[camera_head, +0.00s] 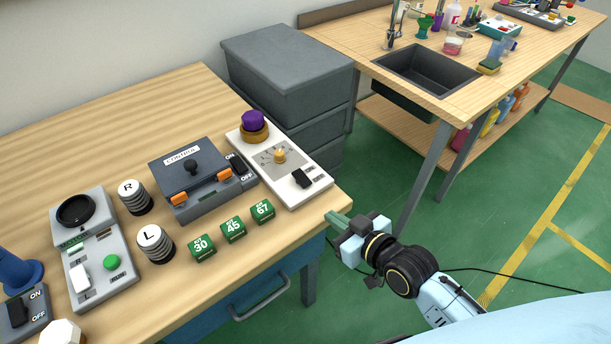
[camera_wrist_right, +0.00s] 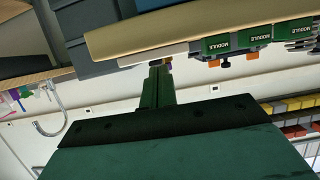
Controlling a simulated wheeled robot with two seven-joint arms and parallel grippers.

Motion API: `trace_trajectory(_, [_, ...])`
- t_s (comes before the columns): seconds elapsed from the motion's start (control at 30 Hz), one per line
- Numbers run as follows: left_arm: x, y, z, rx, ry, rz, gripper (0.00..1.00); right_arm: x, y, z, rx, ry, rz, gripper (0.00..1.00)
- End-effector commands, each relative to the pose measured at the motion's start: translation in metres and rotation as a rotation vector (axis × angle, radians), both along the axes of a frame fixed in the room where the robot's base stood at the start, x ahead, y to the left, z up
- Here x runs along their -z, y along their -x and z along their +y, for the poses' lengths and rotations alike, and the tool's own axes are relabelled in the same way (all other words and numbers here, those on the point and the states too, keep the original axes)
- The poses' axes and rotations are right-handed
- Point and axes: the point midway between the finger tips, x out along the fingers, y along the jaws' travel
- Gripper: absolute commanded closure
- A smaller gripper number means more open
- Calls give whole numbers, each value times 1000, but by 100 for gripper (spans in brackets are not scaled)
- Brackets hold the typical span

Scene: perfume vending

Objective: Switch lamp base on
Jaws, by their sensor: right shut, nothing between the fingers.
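No part is labelled as a lamp base, so I cannot tell for sure which it is. A grey base with a black ON/OFF switch (camera_head: 18,312) sits at the lower left, cut off by the frame, with a blue cone-like part (camera_head: 18,275) behind it. A dark control box (camera_head: 190,168) also has a black ON/OFF switch (camera_head: 238,166) on its right side. My right gripper (camera_head: 335,222) is shut and empty, just off the table's front right corner, away from both switches. It also shows in the right wrist view (camera_wrist_right: 157,82). My left gripper is out of view.
A white panel (camera_head: 298,186) with a dial and black switch lies near the right edge. Green numbered blocks (camera_head: 233,230) and two ribbed cylinders (camera_head: 155,245) stand along the front.

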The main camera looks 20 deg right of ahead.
Motion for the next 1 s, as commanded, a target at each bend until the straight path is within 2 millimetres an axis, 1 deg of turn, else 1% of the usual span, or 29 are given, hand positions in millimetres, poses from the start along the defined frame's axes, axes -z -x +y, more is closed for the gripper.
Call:
trace_trajectory(0.03, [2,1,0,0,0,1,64,-24,-2,5,-18,-16,-55,100])
trace_trajectory(0.07, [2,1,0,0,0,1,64,-37,-6,6,-25,-34,-105,100])
trace_trajectory(0.23, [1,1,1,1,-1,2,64,-52,-20,-3,-10,-78,-227,100])
trace_trajectory(0.43, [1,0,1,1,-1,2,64,-59,-26,-9,3,-99,-291,100])
trace_trajectory(0.77, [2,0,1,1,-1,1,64,-59,-27,-9,4,-100,-291,100])
trace_trajectory(0.87, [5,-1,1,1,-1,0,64,-57,-33,-7,4,-100,-291,100])
trace_trajectory(1.0, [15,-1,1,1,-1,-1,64,-56,-52,1,5,-104,-295,100])
